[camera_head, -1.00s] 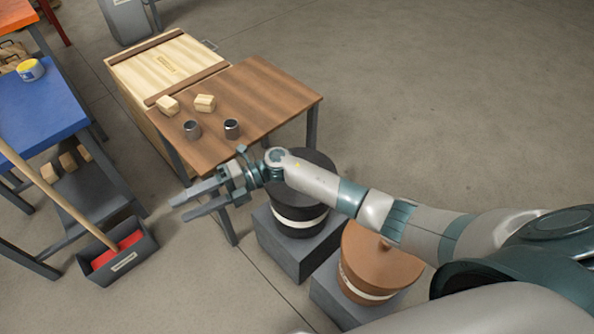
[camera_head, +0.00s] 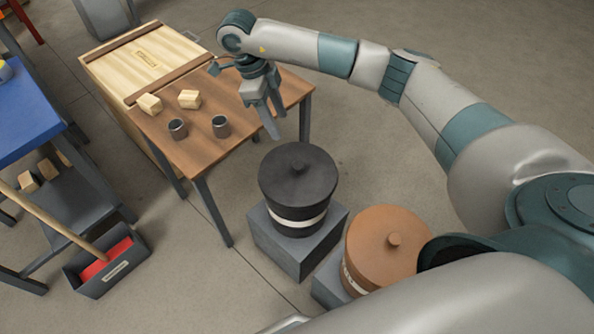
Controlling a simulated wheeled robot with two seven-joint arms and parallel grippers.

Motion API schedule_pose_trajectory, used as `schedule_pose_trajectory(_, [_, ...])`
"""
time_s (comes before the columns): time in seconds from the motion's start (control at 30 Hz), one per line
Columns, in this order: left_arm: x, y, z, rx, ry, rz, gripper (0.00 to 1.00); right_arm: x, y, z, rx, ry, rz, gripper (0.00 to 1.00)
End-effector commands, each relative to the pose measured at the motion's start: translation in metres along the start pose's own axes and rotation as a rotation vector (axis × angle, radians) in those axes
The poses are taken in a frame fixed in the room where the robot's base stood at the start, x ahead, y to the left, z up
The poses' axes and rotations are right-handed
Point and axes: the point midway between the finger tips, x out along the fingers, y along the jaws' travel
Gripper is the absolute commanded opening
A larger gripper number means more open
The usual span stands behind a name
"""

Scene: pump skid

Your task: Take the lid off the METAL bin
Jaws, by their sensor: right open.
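A black round bin with a knobbed dark lid (camera_head: 297,172) on it stands on a grey block in the middle of the view. A brown-orange bin with its own knobbed lid (camera_head: 375,245) stands to its right and nearer, partly hidden by my arm. Each bin has a pale label band, but I cannot read the writing, so I cannot tell which is METAL. My right gripper (camera_head: 277,125) is open and empty, fingers pointing down, above and beyond the black lid near the table's right edge. It appears apart from the lid. My left gripper is not in view.
A brown table (camera_head: 190,148) behind left holds two wooden blocks and two dark cups. A wooden crate (camera_head: 140,62) stands beyond it. A blue bench (camera_head: 35,110) and a grey box with red contents (camera_head: 105,262) are at left. Floor at right is clear.

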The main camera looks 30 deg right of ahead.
Motion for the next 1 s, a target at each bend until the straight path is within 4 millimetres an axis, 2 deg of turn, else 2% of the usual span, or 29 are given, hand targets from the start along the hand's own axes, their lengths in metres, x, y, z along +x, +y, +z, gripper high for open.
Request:
schedule_pose_trajectory(0.23, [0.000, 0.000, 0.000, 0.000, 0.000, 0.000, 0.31, 0.003, 0.001, 0.001, 0.000, -0.002, 0.003, 0.51])
schedule_pose_trajectory(0.37, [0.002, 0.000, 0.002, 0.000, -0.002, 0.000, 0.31, 0.013, 0.001, 0.001, 0.000, -0.001, 0.006, 0.51])
schedule_pose_trajectory(0.9, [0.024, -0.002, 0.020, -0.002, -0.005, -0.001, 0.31, 0.103, 0.002, 0.000, -0.001, 0.000, 0.006, 0.51])
schedule_pose_trajectory(1.0, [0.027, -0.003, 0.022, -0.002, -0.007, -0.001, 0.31, 0.114, 0.002, 0.001, -0.001, -0.002, 0.006, 0.51])
